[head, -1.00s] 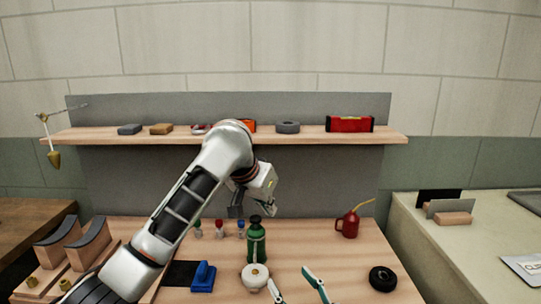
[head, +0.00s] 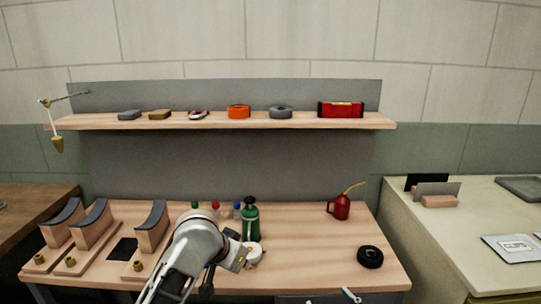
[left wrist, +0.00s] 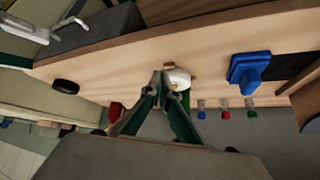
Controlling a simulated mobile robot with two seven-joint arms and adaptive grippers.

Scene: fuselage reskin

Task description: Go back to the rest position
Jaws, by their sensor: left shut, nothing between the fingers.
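My left gripper (head: 240,259) is low over the workbench (head: 310,240) in the head view, beside the white pot (head: 254,253). Its fingers are hard to make out there. In the left wrist view the fingers (left wrist: 160,82) meet at the tips with nothing between them, with the white pot (left wrist: 179,79) just beyond. Whether they touch the pot I cannot tell. A teal and white tip, seemingly of my right gripper (head: 350,296), shows at the bottom edge of the head view; its opening is unclear.
A green bottle (head: 250,220) stands close behind the pot. A red oil can (head: 340,207) and black roll (head: 370,257) are at right. Curved wooden blocks (head: 92,225) stand left. A blue tool (left wrist: 248,70) lies near the fingers. A shelf (head: 220,123) spans the back.

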